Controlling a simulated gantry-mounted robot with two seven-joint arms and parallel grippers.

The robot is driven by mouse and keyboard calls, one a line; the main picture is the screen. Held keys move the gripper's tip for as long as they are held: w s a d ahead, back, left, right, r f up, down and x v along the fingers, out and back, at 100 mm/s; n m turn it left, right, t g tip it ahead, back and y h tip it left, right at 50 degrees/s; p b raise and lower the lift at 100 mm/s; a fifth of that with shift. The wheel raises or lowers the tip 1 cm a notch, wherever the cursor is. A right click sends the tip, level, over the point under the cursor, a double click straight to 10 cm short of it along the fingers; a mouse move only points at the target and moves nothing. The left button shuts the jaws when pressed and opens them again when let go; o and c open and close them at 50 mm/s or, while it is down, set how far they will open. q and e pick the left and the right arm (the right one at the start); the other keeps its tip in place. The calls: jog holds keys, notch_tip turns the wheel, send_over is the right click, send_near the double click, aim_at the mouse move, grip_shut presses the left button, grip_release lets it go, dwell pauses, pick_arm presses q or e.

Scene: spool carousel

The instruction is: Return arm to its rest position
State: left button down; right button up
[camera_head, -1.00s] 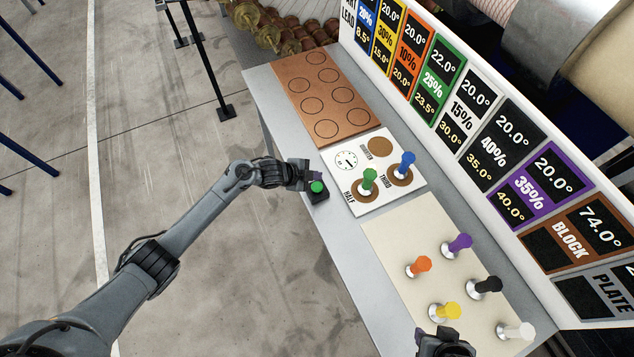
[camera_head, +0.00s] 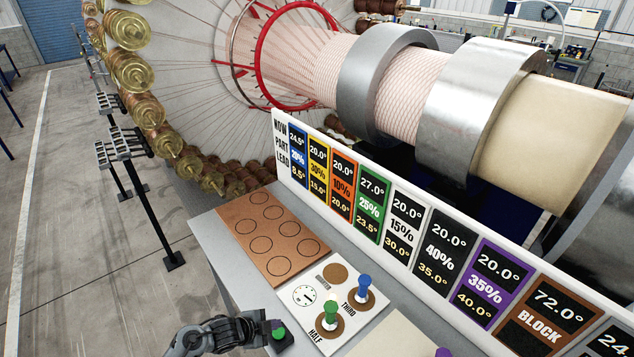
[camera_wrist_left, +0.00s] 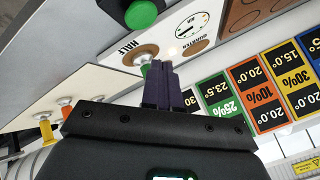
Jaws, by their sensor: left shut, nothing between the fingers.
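My left gripper (camera_head: 268,326) is low in the head view, beside the green push button (camera_head: 279,334) on its dark box. Its dark fingers (camera_wrist_left: 168,85) are together and empty in the left wrist view. The green button also shows there (camera_wrist_left: 141,13), apart from the fingertips. I cannot tell in the head view whether the gripper touches the button box. My right gripper is not in view.
The white dial board (camera_head: 300,325) holds a green peg (camera_head: 331,310) at HALF and a blue peg (camera_head: 363,284) at THIRD. An empty brown board (camera_head: 235,210) with circles lies behind. The sign board (camera_head: 400,205) borders the bench's right. A large spool carousel (camera_head: 140,75) stands behind.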

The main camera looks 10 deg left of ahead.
pick_arm(q)
jog(key=s+d+f+g+p, duration=0.2)
jog(key=s+d+f, duration=0.1)
jog(key=s+f, duration=0.55)
jog(key=s+d+r+n+p, duration=0.1)
jog(key=s+d+r, duration=0.15)
jog(key=s, duration=0.45)
jog(key=s+d+r+n+p, duration=0.2)
jog(key=s+d, duration=0.1)
jog(key=s, duration=0.4)
jog(key=s+a+r+n+y, duration=0.1)
jog(key=s+a+r+n, duration=0.2)
jog(key=r, duration=0.4)
jog(key=s+a+r+n+g+y+p, duration=0.1)
jog(key=s+a+r+n+y, duration=0.1)
jog(key=s+a+r+n, duration=0.2)
jog(key=s+a+r+n+y, duration=0.2)
jog(key=s+a+r+n, duration=0.1)
jog(key=r, duration=0.7)
jog(key=shift+s+a+r+n+p, duration=0.25)
jog(key=shift+a+n+p, duration=0.1)
jog(key=shift+a+n, duration=0.5)
